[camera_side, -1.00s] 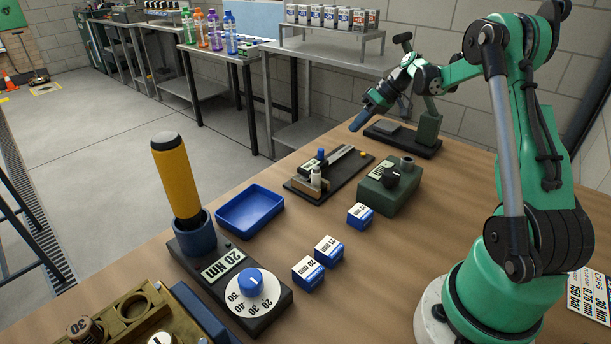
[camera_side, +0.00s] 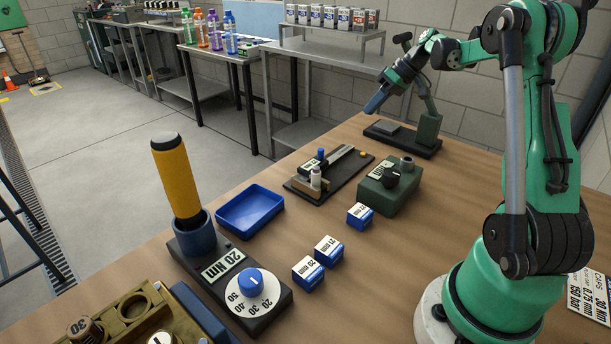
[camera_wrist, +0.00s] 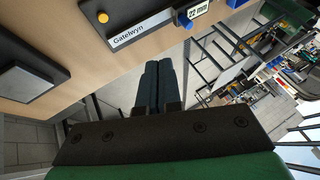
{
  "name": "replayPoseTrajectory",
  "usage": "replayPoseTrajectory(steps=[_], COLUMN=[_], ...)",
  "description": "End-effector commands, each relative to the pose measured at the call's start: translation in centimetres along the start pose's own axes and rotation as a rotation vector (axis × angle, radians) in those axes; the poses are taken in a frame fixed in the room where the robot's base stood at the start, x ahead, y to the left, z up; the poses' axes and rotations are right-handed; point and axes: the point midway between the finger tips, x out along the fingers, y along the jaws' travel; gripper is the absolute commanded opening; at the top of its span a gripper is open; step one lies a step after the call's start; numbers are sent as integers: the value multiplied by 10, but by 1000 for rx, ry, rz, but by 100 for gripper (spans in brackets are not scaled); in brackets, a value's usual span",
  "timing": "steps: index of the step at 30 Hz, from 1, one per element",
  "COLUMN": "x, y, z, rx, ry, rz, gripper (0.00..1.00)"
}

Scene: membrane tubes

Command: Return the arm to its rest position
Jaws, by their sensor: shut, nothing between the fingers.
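My gripper (camera_side: 375,103) is raised above the far part of the wooden table in the side view, its fingers pointing down and to the left. In the wrist view its two dark fingers (camera_wrist: 158,68) lie side by side, shut, with nothing between them. The fingers touch nothing that I can see. In the side view the gripper is in front of the wall and the grey bench, above and left of the green stand with the dark base (camera_side: 402,138).
A dark board with a steel bar (camera_side: 340,160), a green box with a black knob (camera_side: 390,184), a blue tray (camera_side: 249,209), several small blue-and-white boxes (camera_side: 328,251) and a 20 Nm unit with a yellow handle (camera_side: 176,178) stand on the table. Bare wood lies between them.

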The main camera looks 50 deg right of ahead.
Motion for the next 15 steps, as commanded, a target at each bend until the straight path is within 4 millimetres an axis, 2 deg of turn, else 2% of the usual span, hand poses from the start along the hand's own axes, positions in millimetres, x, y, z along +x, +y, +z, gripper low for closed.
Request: replayPoseTrajectory(steps=[4,8,12,15], x=[9,20,30,36], y=[-43,-102,-158,-191], z=[-7,-4,15,35], rx=[-4,-16,-48,-83], ry=[-40,-73,-69,-40], rz=[51,140,236,293], gripper=[0,0,0,0])
